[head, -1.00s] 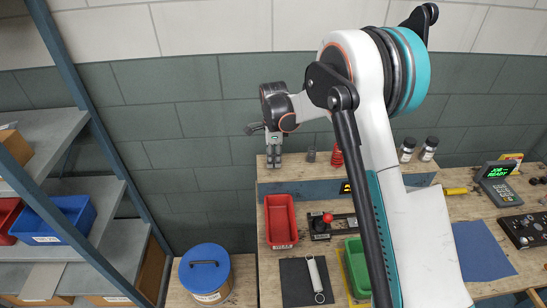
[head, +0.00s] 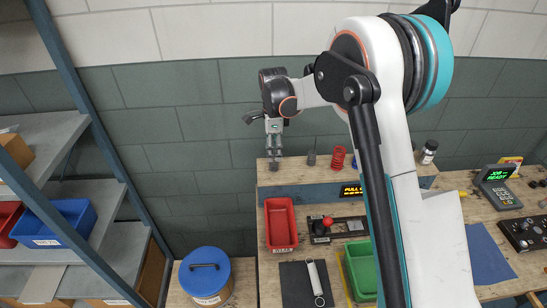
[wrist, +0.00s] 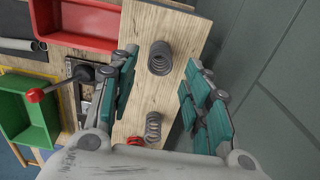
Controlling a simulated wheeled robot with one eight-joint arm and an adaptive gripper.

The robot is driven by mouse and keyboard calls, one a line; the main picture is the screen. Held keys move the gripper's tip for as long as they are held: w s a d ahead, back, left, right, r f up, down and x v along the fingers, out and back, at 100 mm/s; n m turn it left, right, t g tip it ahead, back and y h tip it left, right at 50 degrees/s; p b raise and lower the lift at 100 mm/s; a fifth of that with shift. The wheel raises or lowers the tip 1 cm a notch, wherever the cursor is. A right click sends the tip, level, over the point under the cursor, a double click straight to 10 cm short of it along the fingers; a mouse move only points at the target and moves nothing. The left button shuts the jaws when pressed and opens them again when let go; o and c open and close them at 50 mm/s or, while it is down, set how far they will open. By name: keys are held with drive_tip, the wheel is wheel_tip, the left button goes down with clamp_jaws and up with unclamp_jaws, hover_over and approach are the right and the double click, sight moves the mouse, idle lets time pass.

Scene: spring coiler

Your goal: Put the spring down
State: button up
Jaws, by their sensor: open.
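A dark coil spring (wrist: 160,58) stands upright on a wooden ledge (wrist: 142,95) in the wrist view. My gripper (wrist: 160,66) is open, with one teal-padded finger on each side of the spring and a visible gap on both sides. In the head view my gripper (head: 274,160) points down over the left end of the ledge (head: 325,177), where the spring is hard to make out. A grey spring (wrist: 153,128) and a red spring (wrist: 135,141) stand along the same ledge; the head view also shows the grey one (head: 311,158) and the red one (head: 338,158).
A red tray (head: 281,226) and a green tray (head: 360,268) sit below the ledge, with a red-knobbed lever device (head: 322,228) between them. A tiled wall (head: 200,160) stands close behind.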

wheel_tip(320, 180, up, 6)
drive_tip(key=s+d+r+n+t, duration=0.2)
drive_tip(key=s+d+r+n, duration=0.2)
drive_tip(key=s+r, duration=0.35)
drive_tip(key=s+d+r+n+t, duration=0.1)
drive_tip(key=s+d+r+n, duration=0.35)
drive_tip(key=s+r, duration=0.3)
drive_tip(key=s+d+f+n+t, duration=0.2)
drive_tip(key=s+d+n, duration=0.1)
drive_tip(key=s, duration=0.7)
drive_tip(key=s+d+f+n+t, duration=0.1)
drive_tip(key=s+d+n+t, duration=0.1)
drive_tip(key=s+n, duration=0.4)
drive_tip(key=s+d, duration=0.1)
drive_tip(key=s, duration=0.4)
drive_tip(key=shift+f, duration=0.4)
drive_tip(key=shift+d+f+n, duration=0.1)
drive_tip(key=shift+n, duration=0.15)
